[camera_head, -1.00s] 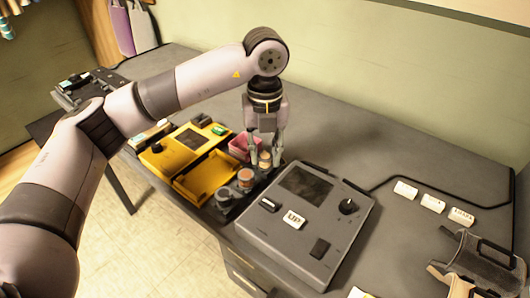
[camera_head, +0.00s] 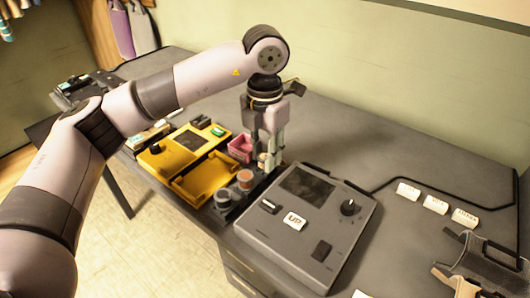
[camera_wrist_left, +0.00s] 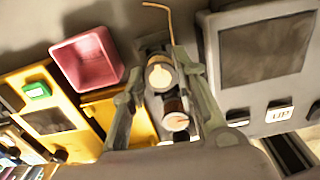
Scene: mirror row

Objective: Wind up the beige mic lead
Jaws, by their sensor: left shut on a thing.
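A beige round-topped reel or knob (camera_wrist_left: 160,76) stands at the far end of a dark rack (camera_head: 234,206). A thin beige lead (camera_wrist_left: 170,22) runs away from beside it in the left wrist view. My left gripper (camera_head: 269,163) points down over it. Its fingers are on either side of the beige piece, shut on it, and partly hide it in the head view. A brown-topped piece (camera_wrist_left: 175,116) stands beside it, also showing in the head view (camera_head: 245,177). Grey pieces (camera_head: 222,195) stand further along the rack. My right gripper is out of view.
A grey console (camera_head: 308,222) with a knob stands close on the right. A yellow case (camera_head: 180,145) and a pink bin (camera_head: 240,147) are close on the left. White labels (camera_head: 436,204) lie at right. The desk (camera_head: 370,150) behind is mostly clear.

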